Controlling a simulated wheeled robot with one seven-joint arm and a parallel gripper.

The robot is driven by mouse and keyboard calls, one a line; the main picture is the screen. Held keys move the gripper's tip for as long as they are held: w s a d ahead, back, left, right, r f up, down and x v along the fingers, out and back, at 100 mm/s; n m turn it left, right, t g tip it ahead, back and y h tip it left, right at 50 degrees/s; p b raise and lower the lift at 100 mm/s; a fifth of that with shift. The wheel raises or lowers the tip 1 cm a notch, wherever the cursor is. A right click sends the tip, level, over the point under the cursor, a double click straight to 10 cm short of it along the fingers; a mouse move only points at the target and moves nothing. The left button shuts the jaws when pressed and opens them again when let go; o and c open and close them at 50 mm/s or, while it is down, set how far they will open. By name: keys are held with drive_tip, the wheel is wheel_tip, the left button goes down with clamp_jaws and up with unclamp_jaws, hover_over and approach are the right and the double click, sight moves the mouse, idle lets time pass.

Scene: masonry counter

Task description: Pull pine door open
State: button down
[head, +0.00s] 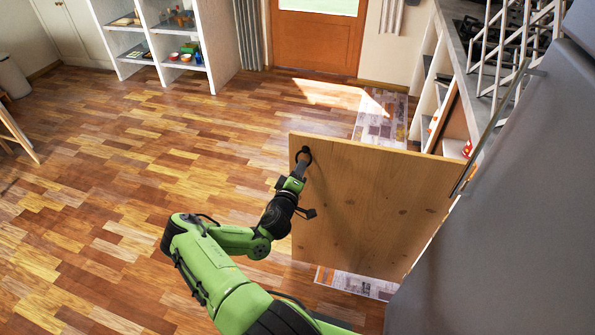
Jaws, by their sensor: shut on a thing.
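The pine door (365,205) is a light wooden panel with knots. It stands swung out from the masonry counter on the right, its broad face turned towards me and its free edge at the left. A dark round handle (304,152) sits near its upper left corner. My gripper (301,165) is at this handle and shut on it. The fingertips are small here and partly hidden by the wrist. My green arm reaches up to it from the bottom of the head view.
A grey appliance with a long bar handle (490,128) stands close on the right. A patterned rug (358,283) lies beneath the door. The wooden floor (110,190) to the left is clear.

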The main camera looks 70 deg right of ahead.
drive_tip(key=shift+s+f, duration=0.15)
drive_tip(key=shift+s, duration=0.1)
drive_tip(key=c, duration=1)
unclamp_jaws()
drive_tip(key=a+p, duration=0.1)
drive_tip(key=a, duration=0.6)
drive_tip(key=shift+s+a+p, duration=0.1)
drive_tip(key=shift+a+p, duration=0.15)
drive_tip(key=shift+p, duration=0.05)
